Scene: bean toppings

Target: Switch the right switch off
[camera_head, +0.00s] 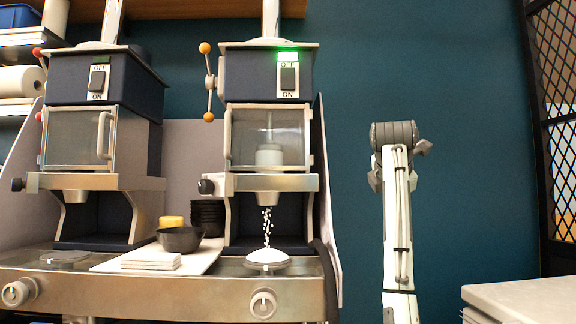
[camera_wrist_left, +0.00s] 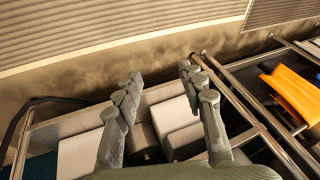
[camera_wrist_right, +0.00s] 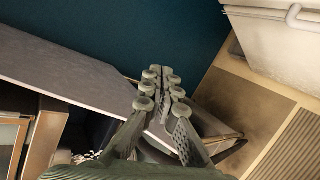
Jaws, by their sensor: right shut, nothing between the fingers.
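The right machine's switch (camera_head: 288,78) is a dark rocker on a white plate marked OFF above and ON below. The green light (camera_head: 288,56) above it is lit. White bits fall from the right machine's spout (camera_head: 268,198) onto a white heap (camera_head: 267,257) below. My right arm (camera_head: 397,220) stands upright to the right of that machine, well apart from the switch; its fingertips cannot be made out in the head view. My right gripper (camera_wrist_right: 163,80) is shut and empty in the right wrist view. My left gripper (camera_wrist_left: 158,82) is open and empty in the left wrist view.
The left machine (camera_head: 105,75) has its own switch (camera_head: 98,80). An orange-knobbed lever (camera_head: 208,82) stands left of the right machine's switch. A dark bowl (camera_head: 180,239) and white slabs (camera_head: 150,260) lie on the counter between the machines. The wall (camera_head: 350,60) right of the machine is clear.

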